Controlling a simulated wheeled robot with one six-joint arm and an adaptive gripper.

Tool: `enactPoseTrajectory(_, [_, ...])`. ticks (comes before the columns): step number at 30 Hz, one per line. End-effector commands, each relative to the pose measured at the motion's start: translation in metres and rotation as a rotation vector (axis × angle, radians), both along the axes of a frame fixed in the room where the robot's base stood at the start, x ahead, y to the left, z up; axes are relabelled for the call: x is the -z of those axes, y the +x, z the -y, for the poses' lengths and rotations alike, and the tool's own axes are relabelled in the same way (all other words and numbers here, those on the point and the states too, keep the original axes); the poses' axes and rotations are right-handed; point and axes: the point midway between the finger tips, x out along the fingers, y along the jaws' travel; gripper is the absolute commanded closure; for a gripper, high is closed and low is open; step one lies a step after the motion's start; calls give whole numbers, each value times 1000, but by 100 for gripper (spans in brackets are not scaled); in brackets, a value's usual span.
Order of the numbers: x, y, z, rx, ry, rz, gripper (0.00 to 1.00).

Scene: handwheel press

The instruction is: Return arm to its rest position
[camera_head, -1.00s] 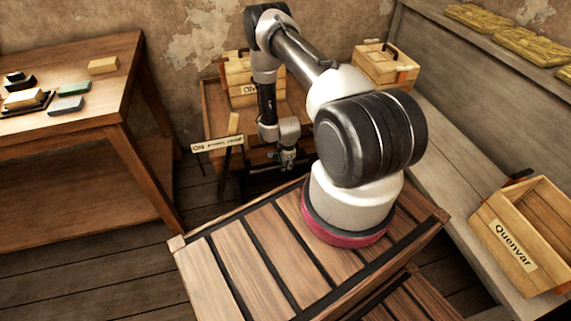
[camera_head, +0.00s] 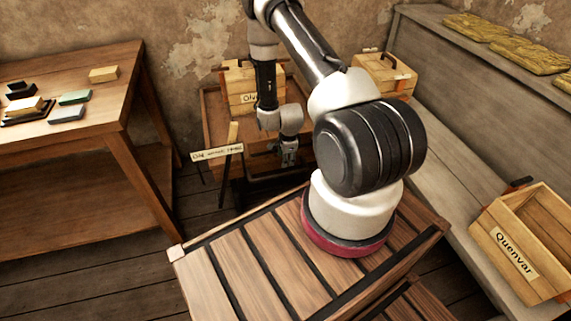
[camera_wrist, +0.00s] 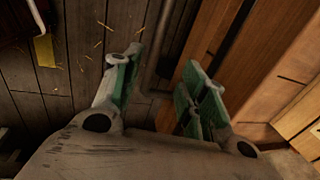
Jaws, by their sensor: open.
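My gripper (camera_head: 287,158) hangs from my raised arm in the head view, in front of the small wooden stand at the back. In the wrist view my gripper (camera_wrist: 158,80) shows two separate fingers with green pads, and nothing is between them. Dark floorboards with bits of straw and a dark metal bar lie beyond the fingers. My arm hides part of the stand and of the boxes at the back.
A workbench (camera_head: 65,153) with several small blocks stands at left. A labelled wooden box (camera_head: 238,88) sits on the back stand (camera_head: 216,118), near a sign (camera_head: 217,153). Another box (camera_head: 385,75) is behind my arm. The open "Quenvar" box (camera_head: 516,262) rests on the right bench (camera_head: 440,165).

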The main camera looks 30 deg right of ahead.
Motion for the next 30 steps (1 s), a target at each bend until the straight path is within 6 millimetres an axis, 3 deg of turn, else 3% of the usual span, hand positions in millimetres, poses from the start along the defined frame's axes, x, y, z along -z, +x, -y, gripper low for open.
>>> enactPoseTrajectory(5, [-10, -2, -1, 0, 0, -1, 58])
enactPoseTrajectory(23, [-9, -5, -1, -66, -10, -15, 58])
enactPoseTrajectory(26, [-7, -21, -6, -199, -10, -87, 58])
enactPoseTrajectory(30, [-6, -78, -18, -462, 39, -275, 58])
